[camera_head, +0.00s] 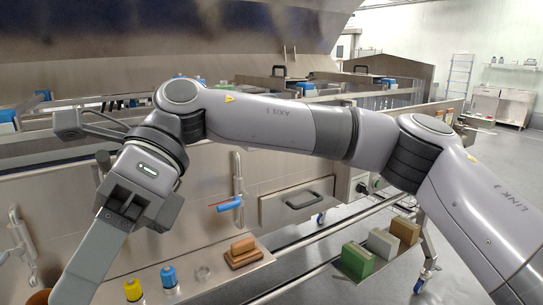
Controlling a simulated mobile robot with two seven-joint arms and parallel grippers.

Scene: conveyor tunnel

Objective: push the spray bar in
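My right arm comes in from the right and crosses the picture to the left. Its gripper (78,285) points down and left at the lower left, with the fingertips near the bottom edge. Only one broad grey finger shows clearly, so I cannot tell whether it is open or shut. No object shows between the fingers. I cannot tell which of these, if any, is the spray bar. The arm hides part of the machine. My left gripper is not in view.
A valve with a red and blue handle (230,204) is on the steel front panel, left of a drawer (300,200). Yellow (133,291) and blue (169,276) bottles and brown blocks (243,254) stand on a low ledge. Green and tan blocks (353,262) sit at lower right.

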